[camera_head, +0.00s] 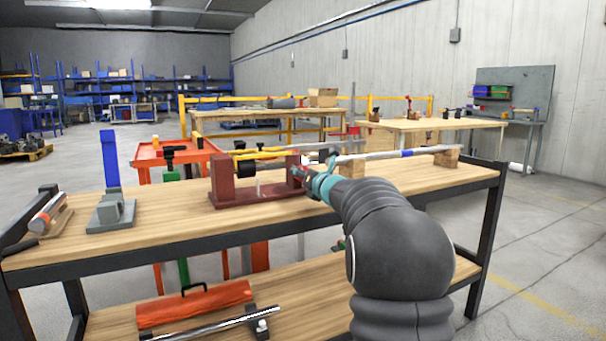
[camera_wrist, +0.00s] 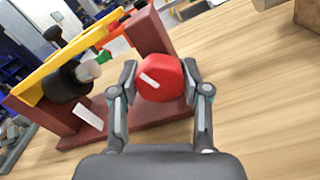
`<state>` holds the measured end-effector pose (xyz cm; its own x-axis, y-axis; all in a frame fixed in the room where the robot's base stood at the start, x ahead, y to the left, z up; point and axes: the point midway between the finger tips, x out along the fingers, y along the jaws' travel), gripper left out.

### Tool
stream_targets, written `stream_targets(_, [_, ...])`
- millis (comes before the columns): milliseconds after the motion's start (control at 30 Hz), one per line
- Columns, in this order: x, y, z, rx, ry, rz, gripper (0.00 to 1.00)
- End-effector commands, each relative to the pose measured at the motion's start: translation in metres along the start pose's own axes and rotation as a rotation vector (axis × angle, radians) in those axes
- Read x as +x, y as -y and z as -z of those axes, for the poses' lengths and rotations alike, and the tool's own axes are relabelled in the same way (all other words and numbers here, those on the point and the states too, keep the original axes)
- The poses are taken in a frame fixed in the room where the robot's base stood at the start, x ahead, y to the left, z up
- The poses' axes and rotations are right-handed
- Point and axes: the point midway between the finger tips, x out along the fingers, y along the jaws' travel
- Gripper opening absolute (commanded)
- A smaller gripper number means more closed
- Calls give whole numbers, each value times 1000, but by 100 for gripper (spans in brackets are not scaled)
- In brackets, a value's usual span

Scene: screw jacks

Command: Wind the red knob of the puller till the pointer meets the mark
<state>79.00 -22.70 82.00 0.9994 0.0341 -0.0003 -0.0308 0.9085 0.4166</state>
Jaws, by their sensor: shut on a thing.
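The puller (camera_head: 240,190) stands on the wooden workbench, with a dark red frame, yellow bars along its top and a black part between its uprights. In the wrist view the puller's frame (camera_wrist: 152,35) fills the upper left, with a yellow bar (camera_wrist: 75,52) and a black cylinder (camera_wrist: 68,82). The red knob (camera_wrist: 161,79) has a white stripe on its face and sits at the frame's near end. My gripper (camera_wrist: 160,88) is shut on the knob, one finger on each side.
A long bar (camera_head: 385,155) with a blue band rests on wooden blocks (camera_head: 447,158) to the right. A grey block fixture (camera_head: 112,211) stands on the bench's left. A red toolbox (camera_head: 195,305) lies on the lower shelf. The bench front right of the puller is clear.

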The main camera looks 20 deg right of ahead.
Motion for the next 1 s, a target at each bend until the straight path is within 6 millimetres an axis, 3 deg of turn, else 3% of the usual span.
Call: stream_targets(1000, [0, -1, -3, 965, 1, 0, 12])
